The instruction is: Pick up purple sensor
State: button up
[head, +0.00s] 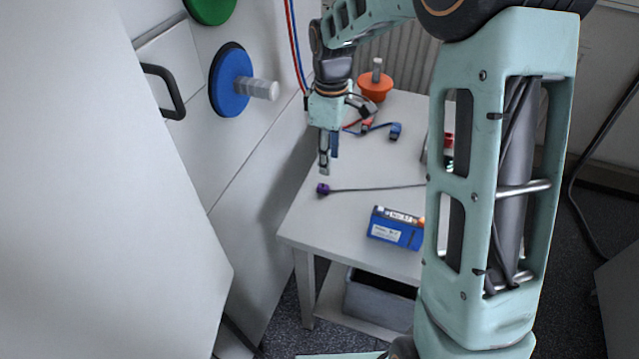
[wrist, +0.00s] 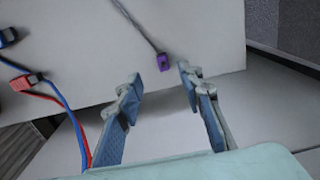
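The purple sensor (head: 323,189) is a small purple block on the end of a thin grey cable, lying on the white table (head: 300,228) near its left edge. In the wrist view the purple sensor (wrist: 163,62) lies ahead of the fingertips, a little above the gap between them, with its cable running up and left. My gripper (head: 324,172) points down just above the sensor in the head view. In the wrist view my gripper (wrist: 164,78) has its blue-padded fingers spread, with nothing between them.
A blue battery box (head: 396,228) lies at the table's front. Red and blue clamps (head: 395,131) with leads and an orange knob-like piece (head: 375,87) are farther back. A white cabinet with a blue disc (head: 230,80) stands at the left. A grey bin (head: 378,302) sits below the table.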

aim_at(327, 187)
notch_tip(327, 187, down, 10)
jog(key=shift+s+a+r, duration=0.1)
jog(key=shift+r, duration=0.15)
grip_shut()
dwell(0.4)
